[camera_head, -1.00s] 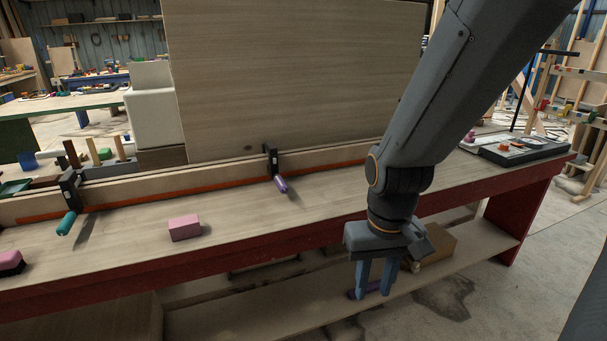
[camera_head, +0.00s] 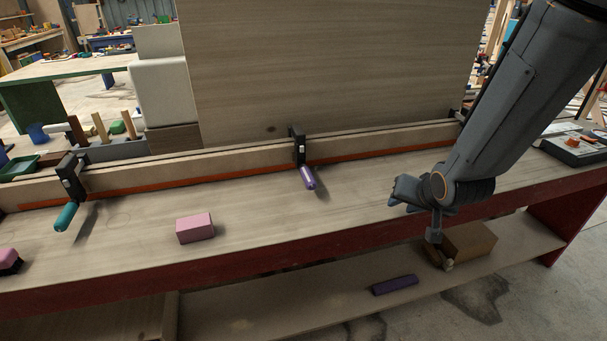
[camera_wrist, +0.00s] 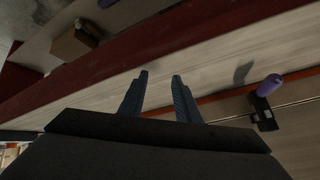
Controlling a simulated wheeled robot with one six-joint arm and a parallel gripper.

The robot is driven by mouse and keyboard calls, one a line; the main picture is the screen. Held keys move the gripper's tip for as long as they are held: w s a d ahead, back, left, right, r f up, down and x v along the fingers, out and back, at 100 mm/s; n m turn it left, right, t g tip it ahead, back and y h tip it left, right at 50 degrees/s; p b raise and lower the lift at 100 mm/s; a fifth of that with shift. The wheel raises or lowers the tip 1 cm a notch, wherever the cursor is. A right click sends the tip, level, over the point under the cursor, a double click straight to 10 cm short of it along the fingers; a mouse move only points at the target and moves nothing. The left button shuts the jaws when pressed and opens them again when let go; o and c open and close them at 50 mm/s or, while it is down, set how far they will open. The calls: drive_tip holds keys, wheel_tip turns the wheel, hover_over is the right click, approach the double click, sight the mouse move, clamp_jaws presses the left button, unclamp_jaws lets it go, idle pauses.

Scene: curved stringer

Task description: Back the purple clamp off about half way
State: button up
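The purple clamp (camera_head: 306,172) has a black head on the wooden strip along the back of the bench, and its purple handle points down toward the front. In the wrist view its purple handle (camera_wrist: 270,85) shows at the right, apart from my fingers. My gripper (camera_head: 397,197) is over the bench, to the right of the purple clamp. In the wrist view my gripper (camera_wrist: 158,84) has its two fingers apart, with nothing between them. A teal-handled clamp (camera_head: 66,213) grips the same strip at the left.
A pink block (camera_head: 195,228) lies on the bench left of the purple clamp. A tall wooden panel (camera_head: 330,70) stands behind the strip. The shelf below holds a purple block (camera_head: 394,285) and a cardboard box (camera_head: 470,243). The bench top between clamp and gripper is clear.

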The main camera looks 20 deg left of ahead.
sight(303, 176)
drive_tip(key=w+a+y, duration=0.1)
drive_tip(key=a, duration=0.3)
drive_tip(key=w+a+t+y, duration=0.1)
drive_tip(key=a+y, duration=0.1)
drive_tip(key=a, duration=0.3)
drive_tip(key=w+a+r+t+y, duration=0.1)
drive_tip(key=a+y, duration=0.1)
drive_tip(key=a, duration=0.2)
drive_tip(key=shift+w+a+p, duration=0.3)
drive_tip(key=shift+w+a, duration=0.05)
drive_tip(key=shift+w, duration=0.05)
drive_tip(key=a+y, duration=0.1)
drive_tip(key=a, duration=0.2)
drive_tip(key=a+r+y, duration=0.1)
drive_tip(key=a, duration=0.1)
drive_tip(key=shift+s+t+y, duration=0.3)
drive_tip(key=shift+s+t, duration=0.05)
drive_tip(key=shift+t, duration=0.05)
drive_tip(key=s+a, duration=0.1)
drive_tip(key=s+a+f+y, duration=0.1)
drive_tip(key=a, duration=0.1)
drive_tip(key=shift+a+g, duration=0.1)
drive_tip(key=shift+g, duration=0.2)
drive_tip(key=shift+p+x, duration=0.85)
drive_tip(key=shift+x, duration=3)
clamp_jaws()
